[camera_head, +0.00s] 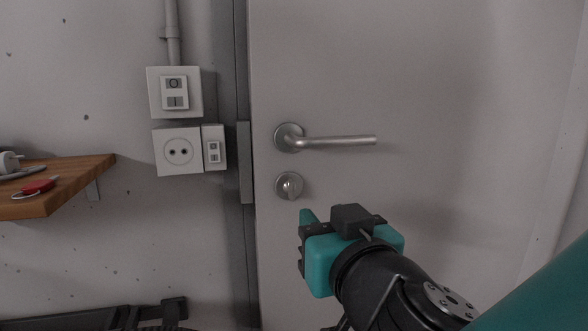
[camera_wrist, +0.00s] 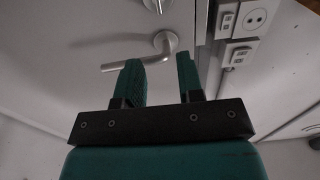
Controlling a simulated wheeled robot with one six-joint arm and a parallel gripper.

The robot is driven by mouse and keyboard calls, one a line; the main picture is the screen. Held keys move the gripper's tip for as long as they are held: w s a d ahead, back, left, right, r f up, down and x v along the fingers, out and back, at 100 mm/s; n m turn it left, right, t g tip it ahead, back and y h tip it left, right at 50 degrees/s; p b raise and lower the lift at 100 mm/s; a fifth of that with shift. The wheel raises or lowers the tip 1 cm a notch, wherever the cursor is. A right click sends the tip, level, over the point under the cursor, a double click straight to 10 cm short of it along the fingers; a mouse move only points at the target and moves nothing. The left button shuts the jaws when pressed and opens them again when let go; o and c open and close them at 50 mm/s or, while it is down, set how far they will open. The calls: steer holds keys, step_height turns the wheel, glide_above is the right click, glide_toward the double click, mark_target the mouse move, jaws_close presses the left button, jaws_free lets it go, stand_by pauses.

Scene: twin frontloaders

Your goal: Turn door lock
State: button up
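The door lock (camera_head: 289,186) is a round silver plate with a small thumb turn, below the lever handle (camera_head: 336,142) on the pale door (camera_head: 420,70). The thumb turn looks close to upright. In the wrist view the lock (camera_wrist: 157,5) shows at the top edge, partly cut off, and the handle (camera_wrist: 150,56) shows nearer the fingers. My gripper (camera_head: 306,232) is just below and right of the lock in the head view, apart from it. In the wrist view its two teal fingers (camera_wrist: 162,82) stand apart with nothing between them.
A wall socket (camera_head: 178,151) and switches (camera_head: 175,91) are on the wall left of the dark door frame (camera_head: 244,100). A wooden shelf (camera_head: 60,185) holds a red-tagged key (camera_head: 38,187). The door face around the lock is clear.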

mark_target(294, 186)
steer(key=p+x, duration=0.7)
steer(key=x, duration=0.6)
steer(key=shift+d, duration=0.1)
steer(key=shift+w+f+p, duration=0.15)
steer(key=shift+w+p, duration=0.2)
jaws_close()
